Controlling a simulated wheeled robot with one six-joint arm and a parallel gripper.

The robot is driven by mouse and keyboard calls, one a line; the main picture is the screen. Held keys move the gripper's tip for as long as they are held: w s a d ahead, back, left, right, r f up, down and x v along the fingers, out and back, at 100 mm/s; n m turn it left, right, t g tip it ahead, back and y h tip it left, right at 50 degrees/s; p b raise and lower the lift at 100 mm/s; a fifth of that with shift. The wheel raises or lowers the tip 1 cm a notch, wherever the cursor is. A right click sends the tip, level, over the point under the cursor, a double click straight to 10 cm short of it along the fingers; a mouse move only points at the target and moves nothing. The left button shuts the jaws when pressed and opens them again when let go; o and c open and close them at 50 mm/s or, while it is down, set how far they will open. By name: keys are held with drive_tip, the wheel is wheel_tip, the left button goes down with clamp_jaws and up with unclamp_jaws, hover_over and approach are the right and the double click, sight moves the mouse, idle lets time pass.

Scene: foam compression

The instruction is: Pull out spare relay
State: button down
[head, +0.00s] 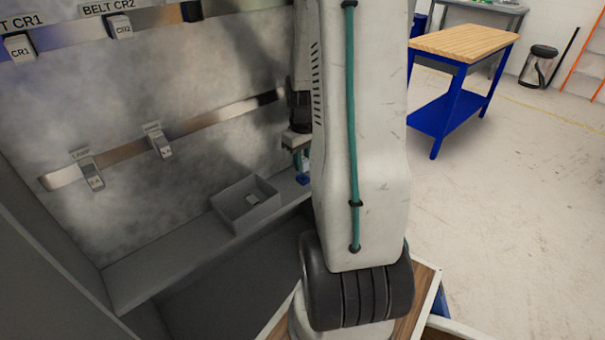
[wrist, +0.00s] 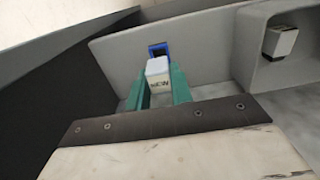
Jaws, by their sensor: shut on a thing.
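A white relay block with dark lettering (wrist: 158,70) sits between the two teal fingers of my gripper (wrist: 159,88) in the wrist view. The gripper is shut on it. A blue frame-like holder (wrist: 160,49) is directly behind the relay. I cannot tell whether the relay still touches the holder. In the head view, my gripper (head: 302,158) is mostly hidden behind my arm, and the blue holder (head: 303,179) shows below it on the grey ledge.
Rails on the cabinet panel carry several labelled relays, including CR1 (head: 19,49) and CR2 (head: 120,27). A workbench (head: 465,42) stands at right beyond open floor.

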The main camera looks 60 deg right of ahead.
sight(303, 159)
drive_tip(key=shift+r, duration=1.75)
